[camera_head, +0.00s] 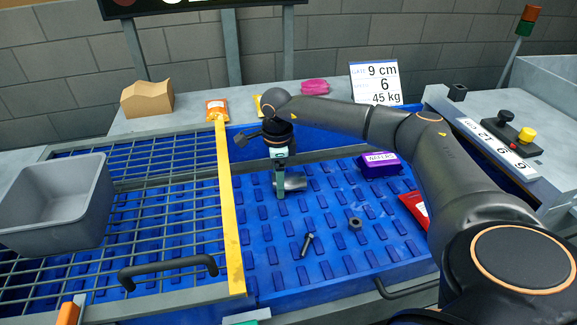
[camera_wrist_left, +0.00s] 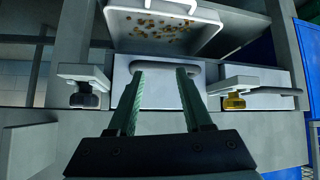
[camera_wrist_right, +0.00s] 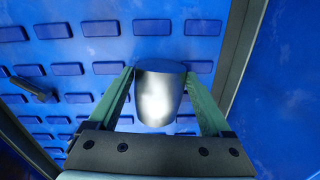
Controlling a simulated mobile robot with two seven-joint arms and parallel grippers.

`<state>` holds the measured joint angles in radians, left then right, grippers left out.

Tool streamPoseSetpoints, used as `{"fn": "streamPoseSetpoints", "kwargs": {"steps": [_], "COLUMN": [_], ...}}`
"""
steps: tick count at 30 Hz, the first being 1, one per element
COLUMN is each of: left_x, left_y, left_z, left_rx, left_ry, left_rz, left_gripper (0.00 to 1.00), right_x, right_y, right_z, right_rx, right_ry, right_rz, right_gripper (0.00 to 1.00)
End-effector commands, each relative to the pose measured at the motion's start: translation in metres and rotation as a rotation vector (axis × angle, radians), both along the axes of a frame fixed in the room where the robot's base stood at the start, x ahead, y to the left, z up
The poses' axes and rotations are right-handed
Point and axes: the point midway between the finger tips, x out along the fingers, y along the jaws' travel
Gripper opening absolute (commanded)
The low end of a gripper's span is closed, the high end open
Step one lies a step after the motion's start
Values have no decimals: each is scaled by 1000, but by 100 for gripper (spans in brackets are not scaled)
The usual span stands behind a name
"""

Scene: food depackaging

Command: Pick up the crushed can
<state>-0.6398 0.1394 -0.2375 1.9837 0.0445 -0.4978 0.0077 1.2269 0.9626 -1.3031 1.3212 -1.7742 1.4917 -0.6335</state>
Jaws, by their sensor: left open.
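The crushed can (camera_head: 295,183) is a short silver-grey cylinder low over the blue ribbed belt. My right gripper (camera_head: 281,190) points down at it, and its finger partly hides the can in the head view. In the right wrist view the can (camera_wrist_right: 158,97) sits between the two green fingers of my right gripper (camera_wrist_right: 160,78). Those fingers are wide apart, with some space beside the can nearer the palm; contact at the tips is unclear. My left gripper (camera_wrist_left: 161,75) is open and empty. It shows only in its own wrist view.
A yellow bar (camera_head: 229,215) borders the grid at left, which carries a grey bin (camera_head: 55,205). A white tray (camera_wrist_left: 165,28) holds small brown bits.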

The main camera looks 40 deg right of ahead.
Motion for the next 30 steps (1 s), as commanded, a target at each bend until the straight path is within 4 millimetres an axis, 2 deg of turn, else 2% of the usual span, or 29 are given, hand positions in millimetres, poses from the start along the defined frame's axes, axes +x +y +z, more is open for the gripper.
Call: {"fn": "streamPoseSetpoints", "kwargs": {"steps": [2,15,24,30], "left_x": [0,1,1,1], "left_y": [0,0,0,0], "left_z": [0,1,1,1], "left_rx": [0,0,0,0], "left_ry": [-1,-2,-2,-3], "left_rz": [0,-1,-1,0], "left_gripper": [50,50,50,50], "right_x": [0,0,0,1], "right_y": [0,0,0,0], "right_z": [0,1,2,18], "right_rx": [0,0,0,1], "right_ry": [0,0,-1,-3], "right_rz": [0,0,0,0], "right_gripper": [73,24,22,22]}}
